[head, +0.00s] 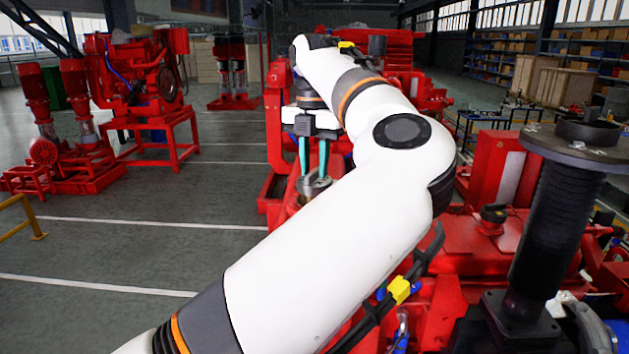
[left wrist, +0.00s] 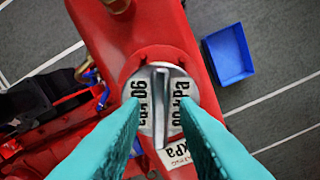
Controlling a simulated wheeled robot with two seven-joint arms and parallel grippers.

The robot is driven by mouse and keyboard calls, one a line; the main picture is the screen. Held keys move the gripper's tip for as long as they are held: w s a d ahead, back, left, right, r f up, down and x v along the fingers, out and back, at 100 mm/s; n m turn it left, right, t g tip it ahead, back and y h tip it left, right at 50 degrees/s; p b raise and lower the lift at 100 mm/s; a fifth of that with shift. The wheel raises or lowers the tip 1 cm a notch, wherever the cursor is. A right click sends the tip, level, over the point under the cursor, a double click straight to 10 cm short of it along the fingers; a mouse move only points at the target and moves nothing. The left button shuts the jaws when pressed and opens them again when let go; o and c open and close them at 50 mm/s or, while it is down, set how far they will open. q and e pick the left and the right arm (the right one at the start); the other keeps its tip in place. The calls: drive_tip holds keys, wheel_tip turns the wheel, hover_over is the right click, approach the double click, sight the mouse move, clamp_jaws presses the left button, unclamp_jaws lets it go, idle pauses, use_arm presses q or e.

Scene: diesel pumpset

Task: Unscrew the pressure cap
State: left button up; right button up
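The pressure cap (head: 314,184) is a round silver metal disc on the red pumpset's filler neck. In the left wrist view the cap (left wrist: 160,80) shows "90 kPa" lettering and a raised bar across its middle. My left gripper (head: 313,172) points straight down over the cap. In the left wrist view the left gripper's (left wrist: 159,105) two teal fingers stand apart on either side of the bar, with a visible gap to it on both sides. It is open and holds nothing. Whether the fingertips touch the cap's top cannot be told. My right gripper is not in view.
A blue open tray (left wrist: 228,55) lies beside the red tank in the left wrist view. A black ribbed column with a flange (head: 560,215) rises at the right. Another red pumpset (head: 140,75) stands at the back left. The grey floor (head: 190,200) left of the machine is clear.

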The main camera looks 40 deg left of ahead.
use_arm(q)
clamp_jaws()
drive_tip(key=shift+r+n+p, duration=0.15)
drive_tip(key=shift+n+p, duration=0.45)
drive_tip(key=shift+n, duration=0.5)
drive_tip(key=n+p, duration=0.1)
drive_tip(key=n, duration=0.1)
drive_tip(key=shift+n, duration=0.4)
drive_tip(key=shift+n+p, duration=0.3)
drive_tip(key=shift+n, duration=0.8)
drive_tip(key=shift+f+n, duration=0.2)
drive_tip(key=shift+n, duration=0.7)
drive_tip(key=shift+r, duration=0.35)
drive_tip(key=shift+r, duration=0.75)
